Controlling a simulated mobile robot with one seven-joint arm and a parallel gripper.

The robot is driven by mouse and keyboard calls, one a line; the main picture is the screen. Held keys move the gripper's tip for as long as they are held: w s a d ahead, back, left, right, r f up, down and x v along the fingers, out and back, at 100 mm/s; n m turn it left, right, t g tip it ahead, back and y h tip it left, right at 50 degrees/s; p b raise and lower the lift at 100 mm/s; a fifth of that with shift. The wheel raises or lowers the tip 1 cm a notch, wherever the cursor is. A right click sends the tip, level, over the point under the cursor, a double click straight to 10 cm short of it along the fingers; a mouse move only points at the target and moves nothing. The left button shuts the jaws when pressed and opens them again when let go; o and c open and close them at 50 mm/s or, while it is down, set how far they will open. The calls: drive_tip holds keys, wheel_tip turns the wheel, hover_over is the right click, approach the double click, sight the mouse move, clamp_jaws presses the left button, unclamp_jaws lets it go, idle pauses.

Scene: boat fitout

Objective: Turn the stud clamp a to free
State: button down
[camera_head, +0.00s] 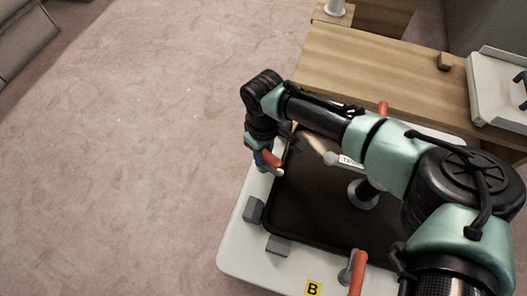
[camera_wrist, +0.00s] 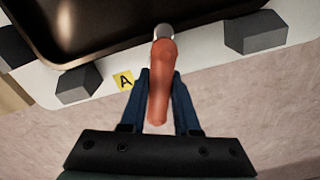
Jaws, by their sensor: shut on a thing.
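Stud clamp a has an orange-red lever handle (camera_wrist: 160,85) with a pale metal pivot at its far end, beside a yellow label "A" (camera_wrist: 123,80) in the wrist view. In the head view the same handle (camera_head: 271,158) shows at the left edge of the white base. My gripper (camera_wrist: 162,75) is shut on the handle, with one blue finger on each side of it. The handle sticks out past the base's edge toward the gripper's palm. In the head view my gripper (camera_head: 266,163) is partly hidden by my wrist.
A dark tray (camera_head: 310,215) lies on the white base (camera_head: 234,240), with grey blocks (camera_head: 278,245) along its edge. Another orange lever (camera_head: 357,273) stands by a yellow label "B" (camera_head: 313,288). A wooden bench (camera_head: 350,65) is behind; carpet (camera_head: 130,150) is clear at left.

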drive_tip(key=shift+s+a+r+m+p, duration=0.15)
drive_tip(key=shift+r+m+p, duration=0.35)
drive_tip(key=shift+p, duration=2.45)
drive_tip(key=m+p, duration=0.1)
drive_tip(key=p, duration=0.1)
drive_tip(key=m+p, duration=0.1)
drive_tip(key=p, duration=0.2)
drive_tip(key=shift+f+p, duration=0.25)
drive_tip(key=shift+p, duration=0.45)
drive_tip(key=shift+f+m+p, duration=0.1)
drive_tip(key=shift+m+p, duration=0.7)
drive_tip(key=shift+p, duration=0.05)
drive_tip(key=m+p, duration=0.1)
drive_tip(key=m, duration=0.1)
drive_tip(key=shift+f+m, duration=0.1)
drive_tip(key=shift+m, duration=0.3)
drive_tip(key=m, duration=0.3)
drive_tip(key=shift+w+m+p, duration=0.2)
drive_tip(key=shift+m+p, duration=0.1)
drive_tip(key=shift+p, duration=0.1)
drive_tip(key=m, duration=0.4)
drive_tip(key=shift+m+p, duration=0.3)
drive_tip(key=shift+m, duration=1)
drive_tip(key=shift+m, duration=0.3)
